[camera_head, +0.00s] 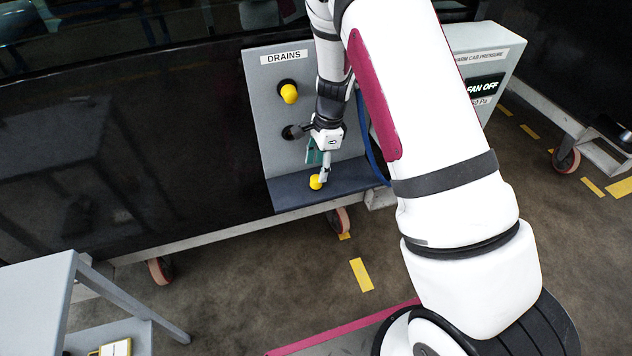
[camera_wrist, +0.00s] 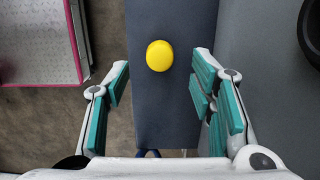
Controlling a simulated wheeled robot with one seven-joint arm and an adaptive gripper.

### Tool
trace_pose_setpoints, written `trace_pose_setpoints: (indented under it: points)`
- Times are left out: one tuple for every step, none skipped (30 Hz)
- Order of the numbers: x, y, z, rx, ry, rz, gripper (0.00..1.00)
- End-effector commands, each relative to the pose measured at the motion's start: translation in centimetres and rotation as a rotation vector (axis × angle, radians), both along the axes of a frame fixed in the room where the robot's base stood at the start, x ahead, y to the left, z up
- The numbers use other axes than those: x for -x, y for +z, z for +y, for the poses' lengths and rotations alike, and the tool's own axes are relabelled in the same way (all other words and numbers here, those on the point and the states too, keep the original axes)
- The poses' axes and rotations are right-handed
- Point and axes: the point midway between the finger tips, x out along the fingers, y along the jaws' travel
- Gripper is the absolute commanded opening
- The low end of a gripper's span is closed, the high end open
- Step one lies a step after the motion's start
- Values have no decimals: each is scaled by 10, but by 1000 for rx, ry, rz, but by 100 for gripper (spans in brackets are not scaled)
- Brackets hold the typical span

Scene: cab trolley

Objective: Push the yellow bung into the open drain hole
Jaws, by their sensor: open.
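A yellow bung (camera_head: 316,183) stands on the dark shelf (camera_head: 290,196) below the grey DRAINS panel (camera_head: 265,105). In the wrist view the bung (camera_wrist: 159,56) shows from above as a round yellow cap. My gripper (camera_head: 323,172) points down at the bung. In the wrist view its teal-padded fingers (camera_wrist: 160,82) are spread to left and right of the bung, with gaps on both sides. The open drain hole (camera_head: 288,132) is a dark round opening in the panel, partly covered by my wrist. A dark ring at the wrist view's right edge (camera_wrist: 313,32) appears to be this hole.
Another yellow bung (camera_head: 289,93) sits in the panel's upper hole. A grey box with a FAN OFF display (camera_head: 486,86) stands right of the panel. A blue hose (camera_head: 371,145) hangs beside my arm. A grey table frame (camera_head: 40,300) stands at lower left.

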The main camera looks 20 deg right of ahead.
Motion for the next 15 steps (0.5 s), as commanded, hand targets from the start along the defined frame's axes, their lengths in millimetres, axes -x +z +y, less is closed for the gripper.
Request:
trace_pose_setpoints:
  points:
    - [0, 0, 0, 0, 0, 0, 50]
    - [0, 0, 0, 0, 0, 0, 50]
    - [0, 0, 0, 0, 0, 0, 50]
    - [0, 0, 0, 0, 0, 0, 50]
    - [0, 0, 0, 0, 0, 0, 50]
    - [0, -1, 0, 0, 0, 1, 50]
    - [0, -3, 1, 0, 0, 1, 50]
    - [0, -6, 1, -1, 0, 1, 50]
    - [0, -11, 2, -1, -1, 2, 50]
    - [1, -16, 3, -2, -1, 4, 50]
    - [1, -21, 3, -1, -1, 4, 50]
    - [1, -27, 4, 0, -2, 3, 50]
    - [1, -32, 4, -1, -1, 4, 50]
    - [1, -36, 5, -1, -1, 4, 50]
    - [0, -41, 6, -1, -2, 2, 50]
